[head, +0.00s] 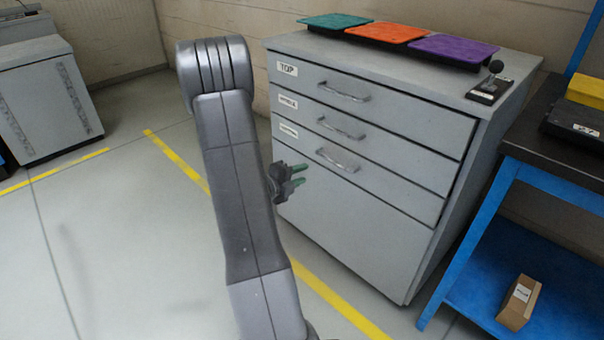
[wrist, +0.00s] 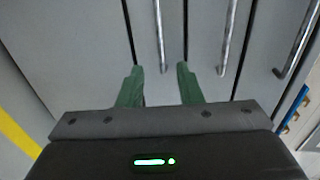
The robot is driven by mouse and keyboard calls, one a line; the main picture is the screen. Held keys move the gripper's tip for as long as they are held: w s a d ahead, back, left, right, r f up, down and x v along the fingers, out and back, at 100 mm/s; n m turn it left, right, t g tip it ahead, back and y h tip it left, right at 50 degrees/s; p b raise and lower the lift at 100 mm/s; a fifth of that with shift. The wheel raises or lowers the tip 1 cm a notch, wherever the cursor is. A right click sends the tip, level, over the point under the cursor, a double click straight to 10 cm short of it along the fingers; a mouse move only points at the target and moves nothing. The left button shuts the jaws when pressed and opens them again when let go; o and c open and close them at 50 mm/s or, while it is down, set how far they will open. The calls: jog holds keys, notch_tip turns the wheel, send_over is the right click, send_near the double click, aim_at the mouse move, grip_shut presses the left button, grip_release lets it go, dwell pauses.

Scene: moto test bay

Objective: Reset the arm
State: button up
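My arm stands upright in the middle of the head view. My gripper (head: 298,175) shows partly behind it, with two green fingertips pointing right toward the front of the grey drawer cabinet (head: 350,220). In the wrist view my gripper (wrist: 160,80) has its two green fingers apart with nothing between them. The drawer handles lie beyond the fingertips; one handle (wrist: 160,35) is in line with the gap, and the fingers do not appear to hold it. All the drawers look shut.
Teal (head: 335,22), orange (head: 387,33) and purple (head: 452,48) trays and a small black lever device (head: 489,85) are on the cabinet top. A blue bench (head: 480,230) with a cardboard box (head: 519,302) on its lower shelf stands right. Floor at left is clear.

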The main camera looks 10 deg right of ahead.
aim_at(332, 162)
jog(key=b+x, duration=0.2)
jog(key=x, duration=1.1)
jog(key=shift+w+d, duration=0.15)
jog(key=shift+d, duration=0.1)
jog(key=shift+s+a, duration=0.35)
jog(key=shift+a, duration=0.05)
